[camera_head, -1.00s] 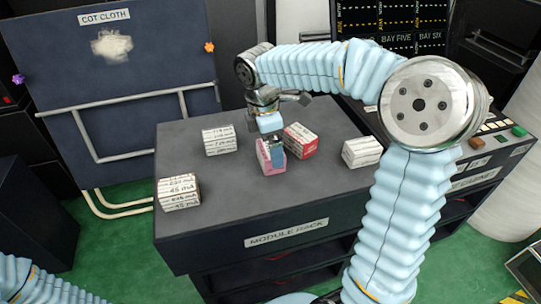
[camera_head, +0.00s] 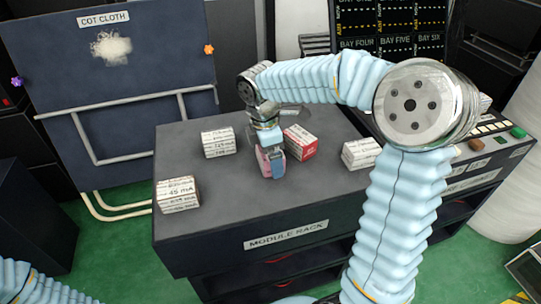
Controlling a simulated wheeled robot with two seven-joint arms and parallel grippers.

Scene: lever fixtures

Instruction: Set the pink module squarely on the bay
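The pink module (camera_head: 263,161) is a small block on the dark rack top, near its middle. My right gripper (camera_head: 276,162) points down at it, and its pale blue finger covers the module's right side. The fingers overlap the module, but whether they are closed on it is hidden. Whether the module touches the rack top is also unclear. My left gripper is out of view; only part of my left arm shows at the bottom left. A dark panel (camera_head: 397,45) at the upper right carries bay labels. I cannot make out the bay itself, and my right arm hides part of that side.
A red and white box (camera_head: 301,143) stands close to the right of the module. White labelled boxes stand at the back left (camera_head: 218,142), front left (camera_head: 177,195) and right (camera_head: 361,153). The rack top (camera_head: 235,215) is clear in front. A button console (camera_head: 490,150) is at right.

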